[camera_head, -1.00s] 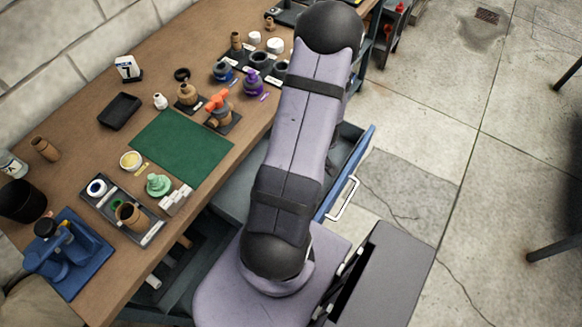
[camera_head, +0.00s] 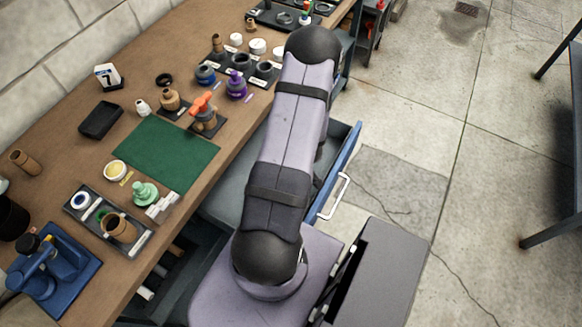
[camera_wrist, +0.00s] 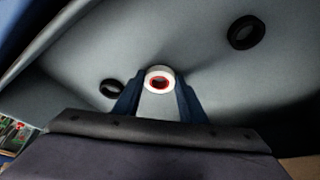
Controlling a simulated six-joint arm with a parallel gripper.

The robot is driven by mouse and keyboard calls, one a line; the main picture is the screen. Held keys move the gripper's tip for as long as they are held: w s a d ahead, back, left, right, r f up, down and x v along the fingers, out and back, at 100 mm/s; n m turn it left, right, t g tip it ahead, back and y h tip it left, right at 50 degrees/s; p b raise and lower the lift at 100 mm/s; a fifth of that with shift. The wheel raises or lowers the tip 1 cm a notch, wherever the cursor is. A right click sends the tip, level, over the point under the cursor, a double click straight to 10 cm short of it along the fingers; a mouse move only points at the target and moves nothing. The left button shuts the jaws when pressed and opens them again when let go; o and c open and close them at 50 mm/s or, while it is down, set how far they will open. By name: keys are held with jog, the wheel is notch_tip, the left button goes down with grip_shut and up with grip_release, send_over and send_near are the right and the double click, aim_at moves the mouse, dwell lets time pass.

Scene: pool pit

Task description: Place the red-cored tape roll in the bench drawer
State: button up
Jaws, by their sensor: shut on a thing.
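The red-cored tape roll (camera_wrist: 160,70) is white with a red inner ring, seen in the wrist view. My gripper (camera_wrist: 158,84) is shut on it, with one finger on each side. Roll and fingers are over the grey inside of the bench drawer (camera_wrist: 195,40); I cannot tell whether the roll touches its floor. In the head view the drawer is pulled out, with a blue front (camera_head: 346,165) and a pale handle (camera_head: 335,197). There my arm hides much of the drawer, and the gripper and roll are not visible.
Two black rings lie in the drawer, one at right (camera_wrist: 246,32) and one at left (camera_wrist: 111,88). The wooden bench top (camera_head: 60,130) holds a green mat (camera_head: 165,155), bottles, small trays and a blue tape dispenser-like tool (camera_head: 55,275).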

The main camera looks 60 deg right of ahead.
jog(key=shift+f, duration=0.2)
jog(key=o, duration=1.1)
jog(key=shift+r, duration=0.1)
jog(key=shift+s+a+r, duration=0.1)
jog(key=shift+s+r, duration=0.1)
jog(key=shift+r, duration=0.5)
jog(key=p+v, duration=0.2)
jog(key=v, duration=0.9)
jog(key=shift+p, duration=0.3)
jog(key=shift+w, duration=0.1)
